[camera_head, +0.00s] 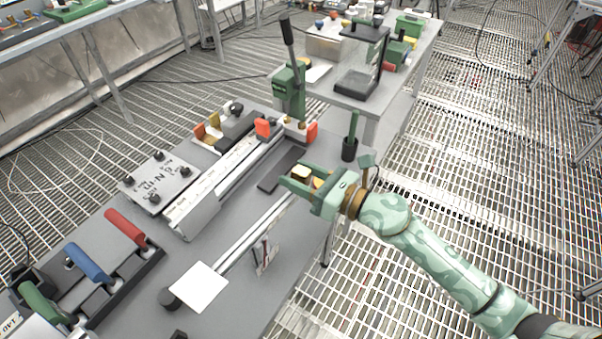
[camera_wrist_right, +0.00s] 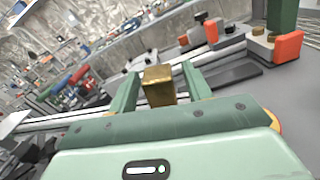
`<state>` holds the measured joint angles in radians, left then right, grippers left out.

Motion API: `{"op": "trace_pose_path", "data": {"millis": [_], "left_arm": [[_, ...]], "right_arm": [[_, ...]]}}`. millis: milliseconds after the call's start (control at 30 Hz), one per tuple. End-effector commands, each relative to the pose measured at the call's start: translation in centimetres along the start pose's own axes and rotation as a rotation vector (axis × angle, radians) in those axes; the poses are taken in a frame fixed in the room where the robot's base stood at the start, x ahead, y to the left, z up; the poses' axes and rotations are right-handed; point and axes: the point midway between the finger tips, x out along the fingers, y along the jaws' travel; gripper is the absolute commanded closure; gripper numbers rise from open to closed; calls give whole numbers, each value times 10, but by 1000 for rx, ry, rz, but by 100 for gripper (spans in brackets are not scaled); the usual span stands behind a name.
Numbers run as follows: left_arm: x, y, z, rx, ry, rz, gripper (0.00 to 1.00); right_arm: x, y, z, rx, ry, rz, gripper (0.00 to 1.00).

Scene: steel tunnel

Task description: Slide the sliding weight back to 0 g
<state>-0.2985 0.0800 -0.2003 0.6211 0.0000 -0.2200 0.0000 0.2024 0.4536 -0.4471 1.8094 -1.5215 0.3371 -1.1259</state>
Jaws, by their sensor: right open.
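The sliding weight, a small brass block (camera_head: 301,172), sits on the thin pale beam (camera_head: 262,222) of the scale, towards its far right end. A square white plate (camera_head: 200,288) is at the beam's near left end. My right gripper (camera_head: 292,176) is open at the beam, its green fingers on either side of the brass block. In the wrist view the block (camera_wrist_right: 158,86) stands between the two fingers (camera_wrist_right: 160,72), with no clear contact seen. Any scale marks on the beam cannot be read. My left gripper is out of view.
A green lever press (camera_head: 290,88) with orange blocks stands beyond. Red, blue and green handles (camera_head: 88,262) are at the near left. A dark flat pad (camera_head: 281,169) lies behind the gripper.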

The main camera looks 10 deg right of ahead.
Motion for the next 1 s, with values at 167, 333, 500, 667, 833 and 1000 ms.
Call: {"op": "trace_pose_path", "data": {"millis": [167,333,500,667,833,1000], "left_arm": [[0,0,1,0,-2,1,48],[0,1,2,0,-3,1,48],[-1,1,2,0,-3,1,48],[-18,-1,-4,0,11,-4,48],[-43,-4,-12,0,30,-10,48],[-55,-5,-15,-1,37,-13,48]], "right_arm": [[0,0,0,0,1,0,51],[0,0,0,0,1,0,84],[0,1,0,0,1,0,100],[0,24,5,-1,0,2,100],[0,70,7,1,1,3,100],[0,99,3,1,1,2,100]]}}
